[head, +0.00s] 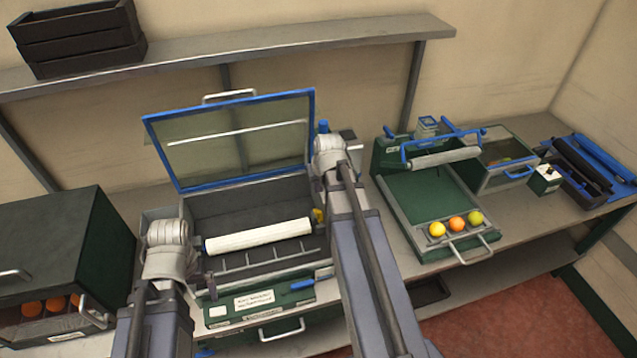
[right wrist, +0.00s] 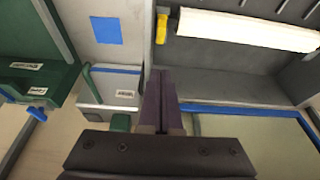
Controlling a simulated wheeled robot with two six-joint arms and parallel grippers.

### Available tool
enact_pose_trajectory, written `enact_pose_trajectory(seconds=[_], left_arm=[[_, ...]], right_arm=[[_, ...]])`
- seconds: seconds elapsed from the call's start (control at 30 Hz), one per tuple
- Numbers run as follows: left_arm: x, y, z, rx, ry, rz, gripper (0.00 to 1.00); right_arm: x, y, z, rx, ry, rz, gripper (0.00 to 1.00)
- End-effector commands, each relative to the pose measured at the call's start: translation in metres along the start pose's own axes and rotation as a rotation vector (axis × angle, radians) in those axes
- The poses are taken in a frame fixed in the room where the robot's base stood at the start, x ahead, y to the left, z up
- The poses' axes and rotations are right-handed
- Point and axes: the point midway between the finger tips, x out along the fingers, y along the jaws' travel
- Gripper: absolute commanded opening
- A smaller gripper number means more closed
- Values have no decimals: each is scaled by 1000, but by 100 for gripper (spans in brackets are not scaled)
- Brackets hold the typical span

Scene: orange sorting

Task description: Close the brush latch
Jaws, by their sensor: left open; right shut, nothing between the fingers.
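A white brush roller (head: 258,236) lies across the open machine box (head: 180,215). A small yellow latch (head: 318,216) is at the roller's right end; in the right wrist view, the yellow latch (right wrist: 162,28) stands out beside the roller (right wrist: 245,30). Whether it is engaged cannot be told. My right gripper (right wrist: 161,100) is shut and empty, its fingertips below the latch in that view and apart from it. In the head view my right wrist hides part of the box's right side. My left gripper (head: 211,284) is open near the box's front left, mostly hidden by my arm.
The box's blue-framed lid (head: 236,140) stands raised behind. A green tray machine (head: 400,205) with several fruits is on the right. A dark green cabinet (head: 60,245) with oranges is on the left. A shelf (head: 300,42) runs above.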

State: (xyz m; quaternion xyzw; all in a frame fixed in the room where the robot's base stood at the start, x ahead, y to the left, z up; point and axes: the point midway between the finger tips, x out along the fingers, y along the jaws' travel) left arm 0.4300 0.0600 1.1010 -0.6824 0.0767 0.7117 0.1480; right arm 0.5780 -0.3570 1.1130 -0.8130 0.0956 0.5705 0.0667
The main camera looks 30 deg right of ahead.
Motion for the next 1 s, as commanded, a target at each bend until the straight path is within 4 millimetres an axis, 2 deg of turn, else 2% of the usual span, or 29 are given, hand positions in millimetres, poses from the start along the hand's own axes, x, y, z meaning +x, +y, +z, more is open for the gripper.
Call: enact_pose_trajectory(seconds=[0.03, 0.1, 0.3, 0.47, 0.7, 1.0], left_arm=[[-16, -2, 1, -1, 0, 0, 97], [-27, -2, 2, -1, 0, 1, 97], [-43, -4, 3, 0, -1, 1, 97], [-44, -4, 3, 1, -2, 1, 97], [-57, -5, 4, 2, -2, 1, 97], [-55, -5, 4, 2, -2, 1, 97]], right_arm=[[-18, 0, 0, 0, 0, 0, 0], [-29, 0, 2, 0, 0, 0, 0], [-48, 0, 5, 0, 0, 0, 0], [-49, 0, 5, 0, -1, 0, 0], [-44, 0, -20, 0, -157, 0, 0], [-42, -1, -15, 1, -198, 0, 0]])
